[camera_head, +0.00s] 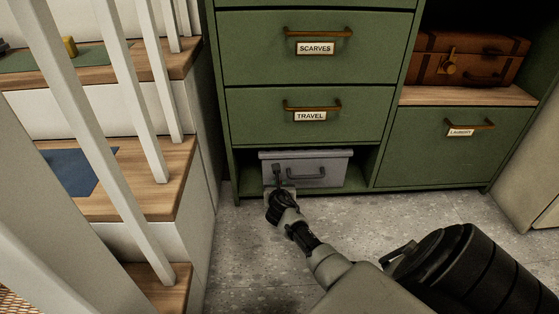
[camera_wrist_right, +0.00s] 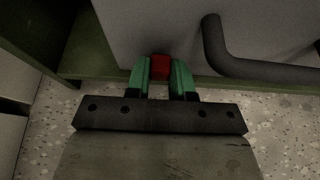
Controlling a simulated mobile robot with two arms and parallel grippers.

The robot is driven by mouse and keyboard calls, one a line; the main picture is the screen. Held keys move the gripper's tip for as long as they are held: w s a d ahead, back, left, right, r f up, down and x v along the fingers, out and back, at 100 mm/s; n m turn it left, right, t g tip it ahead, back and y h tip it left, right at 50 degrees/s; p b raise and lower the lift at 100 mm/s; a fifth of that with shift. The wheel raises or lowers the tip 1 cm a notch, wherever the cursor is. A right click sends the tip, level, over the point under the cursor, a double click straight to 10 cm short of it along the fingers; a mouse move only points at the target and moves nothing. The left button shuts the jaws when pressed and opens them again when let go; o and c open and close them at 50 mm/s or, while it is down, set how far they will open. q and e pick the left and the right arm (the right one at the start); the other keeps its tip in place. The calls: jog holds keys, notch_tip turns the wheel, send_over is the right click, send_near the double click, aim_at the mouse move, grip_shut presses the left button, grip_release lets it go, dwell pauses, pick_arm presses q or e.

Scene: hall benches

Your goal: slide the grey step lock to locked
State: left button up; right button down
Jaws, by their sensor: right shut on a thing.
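The grey step (camera_head: 330,161) is a grey box with a dark handle (camera_head: 307,180) on its front, in the bottom bay of the green cabinet. My right gripper (camera_head: 277,185) is at the left part of its front. In the right wrist view, the green fingers of my right gripper (camera_wrist_right: 160,76) are shut on a small red lock piece (camera_wrist_right: 160,65), low on the front of the grey step (camera_wrist_right: 150,28). The step's handle (camera_wrist_right: 213,45) curves just to the right of the fingers. The fingers hide most of the lock and any marking on it. My left gripper is not in view.
The green cabinet (camera_head: 303,65) has drawers labelled Scarves, Travel and Laundry, and a brown suitcase (camera_head: 470,62) on its shelf. Stairs with white balusters (camera_head: 135,95) stand close on the left. The speckled floor (camera_head: 430,225) before the cabinet is clear.

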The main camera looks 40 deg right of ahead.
jog(key=shift+w+a, duration=1.05)
jog(key=shift+a, duration=0.2)
jog(key=c, duration=1)
grip_release()
jog(key=shift+o, duration=0.2)
jog(key=shift+s+a+r+p, duration=0.25)
jog(key=shift+s+r+p, duration=0.1)
jog(key=shift+p, duration=0.25)
jog(key=p, duration=0.7)
send_near(269, 183)
jog(key=v, duration=0.4)
jog(key=shift+s+a, duration=0.1)
